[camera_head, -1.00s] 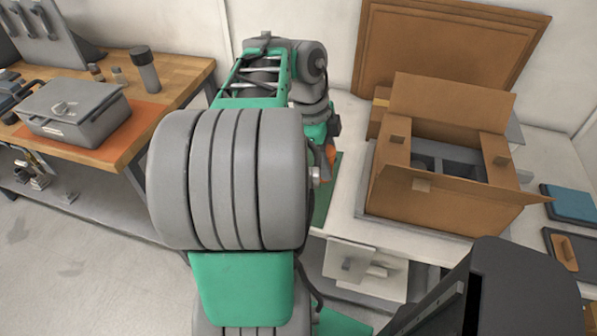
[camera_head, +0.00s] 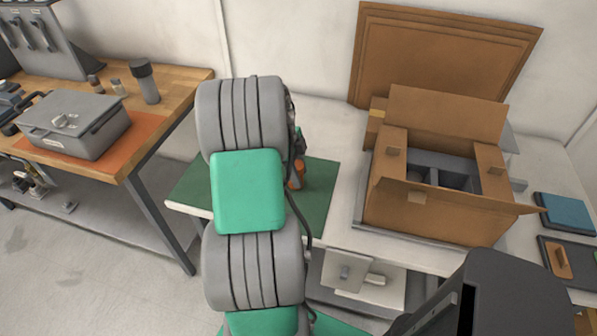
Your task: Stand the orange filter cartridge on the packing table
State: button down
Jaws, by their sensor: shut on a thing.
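The orange filter cartridge (camera_head: 297,176) shows only in part beside my arm, over the green mat (camera_head: 318,192). The mat lies on the left part of the white packing table (camera_head: 342,230). My gripper (camera_head: 298,157) is mostly hidden behind my own arm. It is shut on the cartridge, just above its visible part. The cartridge looks roughly upright. I cannot tell whether its base touches the mat, because my arm hides part of it.
An open cardboard box (camera_head: 430,208) with grey dividers stands right of the mat. Flat cardboard (camera_head: 440,55) leans on the wall behind. A wooden bench (camera_head: 180,90) with a grey case (camera_head: 72,125) stands left, across a gap. The mat's right part is clear.

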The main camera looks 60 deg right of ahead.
jog(key=shift+f, duration=0.2)
jog(key=c, duration=0.8)
grip_release()
jog(key=shift+r, duration=0.1)
jog(key=shift+c, duration=0.2)
